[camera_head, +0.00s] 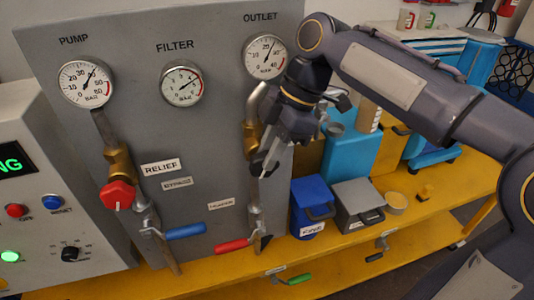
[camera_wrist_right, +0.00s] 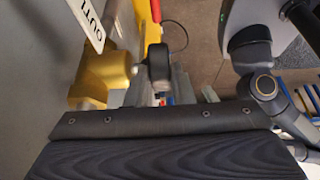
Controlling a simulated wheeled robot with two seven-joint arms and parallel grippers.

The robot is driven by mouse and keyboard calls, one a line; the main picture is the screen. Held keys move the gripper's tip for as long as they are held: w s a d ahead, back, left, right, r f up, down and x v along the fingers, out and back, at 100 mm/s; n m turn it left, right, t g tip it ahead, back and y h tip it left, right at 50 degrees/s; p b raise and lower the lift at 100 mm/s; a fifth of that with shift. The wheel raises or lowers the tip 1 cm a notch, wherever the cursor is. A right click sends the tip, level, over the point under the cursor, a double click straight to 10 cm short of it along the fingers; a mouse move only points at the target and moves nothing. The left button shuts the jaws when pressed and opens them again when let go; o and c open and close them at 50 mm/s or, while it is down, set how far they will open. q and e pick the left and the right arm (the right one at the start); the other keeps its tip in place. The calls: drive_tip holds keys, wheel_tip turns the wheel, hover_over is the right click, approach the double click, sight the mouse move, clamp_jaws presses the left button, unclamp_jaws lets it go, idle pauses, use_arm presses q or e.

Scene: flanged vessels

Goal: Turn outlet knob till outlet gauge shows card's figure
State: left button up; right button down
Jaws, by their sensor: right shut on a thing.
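The outlet gauge (camera_head: 264,57) is a round white dial at the upper right of the grey panel. Its needle points up and slightly right; the exact figure is too small to read. Below it a brass valve (camera_head: 252,135) sits on the outlet pipe, and its body also shows in the right wrist view (camera_wrist_right: 93,82). My right gripper (camera_head: 264,164) is in front of this valve, shut on the outlet knob. The dark knob (camera_wrist_right: 158,62) shows in the right wrist view; in the head view the gripper hides it. I see no readable card. My left gripper is out of view.
The pump gauge (camera_head: 86,82) and filter gauge (camera_head: 181,84) are to the left. A red relief knob (camera_head: 117,194), a blue lever (camera_head: 185,231) and a red lever (camera_head: 232,246) stick out below. A blue bin (camera_head: 306,207) and grey box (camera_head: 357,203) stand on the yellow bench (camera_head: 430,235).

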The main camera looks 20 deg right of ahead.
drive_tip(key=c, duration=1.5)
unclamp_jaws()
drive_tip(key=shift+c, duration=0.2)
drive_tip(key=shift+r, duration=0.1)
drive_tip(key=p+v, duration=0.1)
drive_tip(key=v, duration=0.6)
drive_tip(key=shift+d+r, duration=0.2)
drive_tip(key=shift+r, duration=0.05)
drive_tip(key=s+d+f+m+t, duration=0.2)
drive_tip(key=s+f+m+t, duration=0.1)
drive_tip(key=s+f+m, duration=0.5)
drive_tip(key=s+d+f+m+t+h, duration=0.1)
drive_tip(key=s+d+f+m+t, duration=0.1)
drive_tip(key=s+f+m, duration=0.6)
wheel_tip(320, 180, down, 5)
drive_tip(key=m, duration=0.4)
drive_tip(key=shift+s+d+f+t, duration=0.2)
drive_tip(key=shift+d+f+t, duration=0.05)
drive_tip(key=shift+d+t, duration=0.15)
